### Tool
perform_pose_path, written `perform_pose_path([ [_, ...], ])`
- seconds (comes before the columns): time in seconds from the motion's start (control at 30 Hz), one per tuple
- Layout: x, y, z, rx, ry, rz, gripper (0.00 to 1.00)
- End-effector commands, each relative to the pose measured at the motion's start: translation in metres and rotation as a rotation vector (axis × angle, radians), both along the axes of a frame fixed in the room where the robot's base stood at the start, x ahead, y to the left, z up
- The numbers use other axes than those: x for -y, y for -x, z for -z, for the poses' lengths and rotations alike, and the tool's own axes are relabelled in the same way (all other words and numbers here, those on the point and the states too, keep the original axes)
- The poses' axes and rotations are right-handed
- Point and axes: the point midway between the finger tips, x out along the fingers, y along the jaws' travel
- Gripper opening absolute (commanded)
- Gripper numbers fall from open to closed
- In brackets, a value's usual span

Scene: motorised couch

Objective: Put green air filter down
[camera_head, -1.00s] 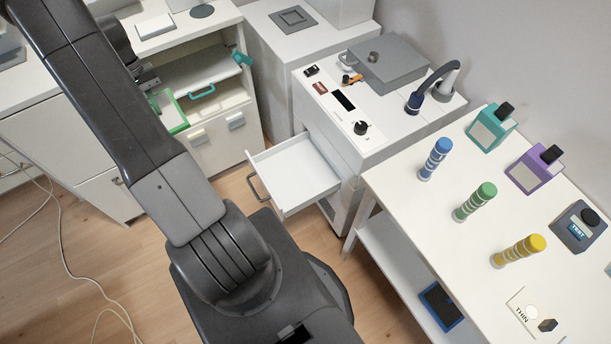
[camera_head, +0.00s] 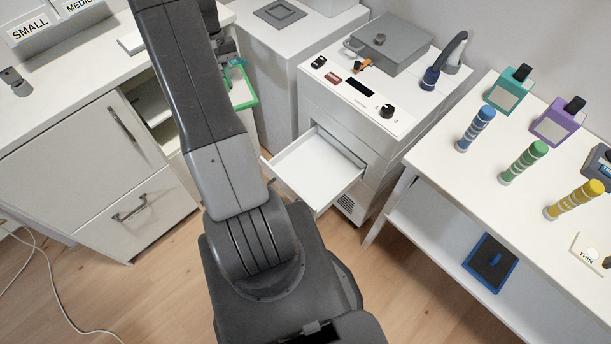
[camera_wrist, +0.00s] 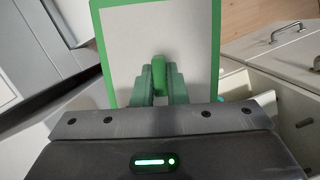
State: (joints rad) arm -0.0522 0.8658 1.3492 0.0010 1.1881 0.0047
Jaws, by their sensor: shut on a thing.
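The green air filter (camera_wrist: 115,50) is a flat pale panel with a green frame and a green grip tab. My gripper (camera_wrist: 159,88) is shut on the tab, and the panel stands out in front of the fingers in the wrist view. In the head view part of the green frame (camera_head: 244,88) shows just right of my arm, in front of the cabinet. The rest of the filter and the gripper's fingers are hidden behind my arm there.
A white machine with a pulled-out drawer (camera_head: 318,168) stands right of my arm. A white table (camera_head: 480,160) with coloured cylinders and bottles is at the right. A white cabinet (camera_head: 80,150) with handles is at the left. Bare wood floor (camera_head: 165,270) lies in front.

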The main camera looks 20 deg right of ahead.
Motion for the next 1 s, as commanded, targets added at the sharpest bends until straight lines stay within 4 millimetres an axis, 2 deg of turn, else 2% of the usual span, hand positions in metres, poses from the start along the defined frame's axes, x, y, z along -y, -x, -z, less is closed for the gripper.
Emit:
perform_pose_path([
  [0.03, 0.014, 0.006, 0.022, 0.003, 0.001, -0.008, 0.00],
  [0.5, 0.114, 0.076, 0.108, 0.010, 0.003, -0.156, 0.00],
  [0.8, 0.164, 0.132, 0.164, 0.002, 0.003, -0.254, 0.00],
  [1.0, 0.185, 0.164, 0.191, -0.005, 0.001, -0.310, 0.00],
])
